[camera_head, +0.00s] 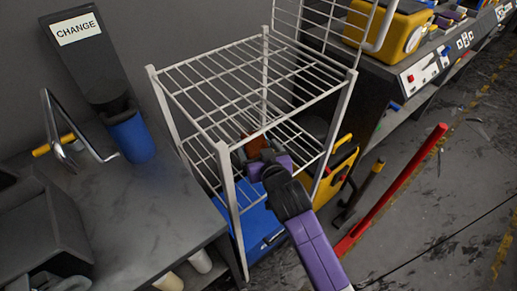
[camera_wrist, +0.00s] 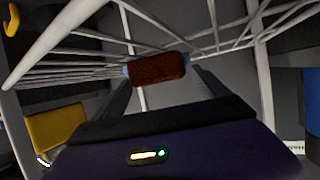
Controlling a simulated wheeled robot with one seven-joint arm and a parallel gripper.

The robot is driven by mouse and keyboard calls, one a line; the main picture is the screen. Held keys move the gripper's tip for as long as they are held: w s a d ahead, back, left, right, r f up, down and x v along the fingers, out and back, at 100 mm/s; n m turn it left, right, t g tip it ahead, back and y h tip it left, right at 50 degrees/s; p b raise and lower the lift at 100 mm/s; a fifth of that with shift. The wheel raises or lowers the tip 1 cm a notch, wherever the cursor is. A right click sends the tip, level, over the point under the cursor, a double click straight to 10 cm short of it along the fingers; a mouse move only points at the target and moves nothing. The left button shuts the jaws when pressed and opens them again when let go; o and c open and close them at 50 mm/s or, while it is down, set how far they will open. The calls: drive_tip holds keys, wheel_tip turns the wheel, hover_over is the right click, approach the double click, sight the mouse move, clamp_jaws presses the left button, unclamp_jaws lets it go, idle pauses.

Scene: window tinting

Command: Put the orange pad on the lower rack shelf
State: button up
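The white wire rack (camera_head: 150,72) stands in the middle of the head view, with an upper shelf (camera_head: 225,75) and a lower shelf (camera_head: 204,166). My gripper (camera_head: 261,155) reaches into the rack from the front right, below the upper shelf and near the level of the lower one. The orange pad (camera_head: 252,142) is at its tips, partly hidden by the wires and my gripper. In the wrist view the pad (camera_wrist: 157,68) looks dark reddish-orange and sits between both fingertips, which press on its ends. I cannot tell whether it touches the lower shelf.
A grey counter (camera_head: 135,215) with a blue cup-like container (camera_head: 131,136) is at the left. Blue (camera_head: 258,230) and yellow (camera_head: 338,172) cases sit low under and beside the rack. A red bar (camera_head: 395,186) slants at the right. Rack posts and wires closely surround my gripper.

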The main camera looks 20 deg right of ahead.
drive_tip(key=shift+r, duration=0.2)
drive_tip(key=shift+s, duration=0.35)
drive_tip(key=v, duration=1.1)
drive_tip(key=shift+s, duration=0.15)
drive_tip(key=s+f+n+y, duration=0.1)
drive_tip(key=s+f, duration=0.3)
drive_tip(key=s, duration=1.4)
drive_tip(key=s+d+r, duration=0.1)
drive_tip(key=s+r, duration=0.2)
drive_tip(key=s, duration=0.4)
drive_tip(key=s+d+r+t, duration=0.1)
drive_tip(key=s+r, duration=0.2)
drive_tip(key=s, duration=0.5)
drive_tip(key=shift+r, duration=0.2)
